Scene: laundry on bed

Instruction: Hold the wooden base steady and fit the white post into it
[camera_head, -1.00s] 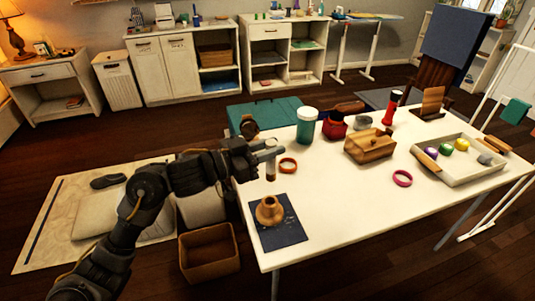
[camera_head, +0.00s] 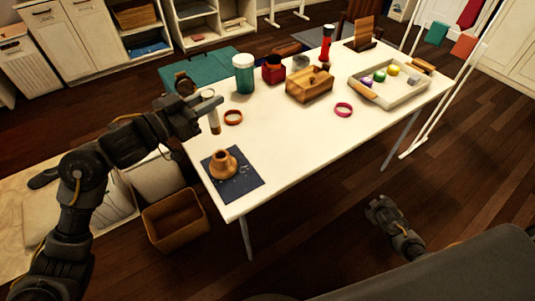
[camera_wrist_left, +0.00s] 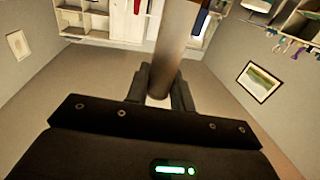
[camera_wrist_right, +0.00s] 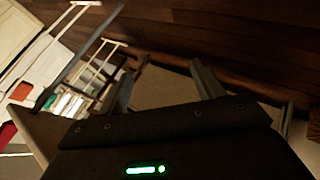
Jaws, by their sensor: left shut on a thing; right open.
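The wooden base (camera_head: 223,165), a round brown piece with a raised collar, stands upright on a dark blue mat (camera_head: 245,184) at the near left corner of the table. My left gripper (camera_head: 208,108) is shut on the post (camera_head: 214,122) and holds it roughly upright behind the base, apart from it. The post (camera_wrist_left: 175,40) also rises between the fingers in the left wrist view. My right gripper (camera_head: 378,207) is off the table's near side, low in front of the dark floor. Its fingers are apart and empty in the right wrist view (camera_wrist_right: 163,85).
An orange ring (camera_head: 233,117), a teal jar (camera_head: 244,78), a wooden box (camera_head: 309,86) and a pink ring (camera_head: 344,109) stand behind and right of the base. A white tray (camera_head: 405,100) holds balls. The near middle tabletop is clear. A brown bin (camera_head: 175,220) stands left of the table.

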